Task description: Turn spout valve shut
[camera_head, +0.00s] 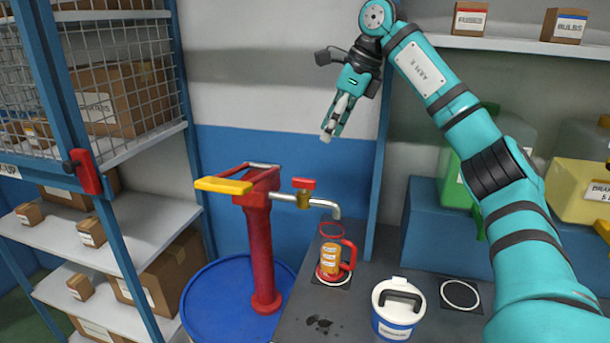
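The spout valve has a small red handle (304,183) on a brass body (303,200), set in the grey spout (327,204) of a red hand pump (260,240). The handle looks roughly in line with the spout. A clear jug (329,262) with a red rim and handle stands below the spout's end and holds orange liquid. I cannot make out a stream. My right gripper (334,128) points down, above and to the right of the valve, apart from it and empty. Its fingers are seen edge-on, so their gap is unclear. My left gripper is not in view.
The pump has a yellow lever (223,185) and stands on a blue drum (225,305). A white-lidded container (397,311) stands on the dark bench (440,324). Shelves with boxes and a mesh cage are at left. Free air lies between gripper and valve.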

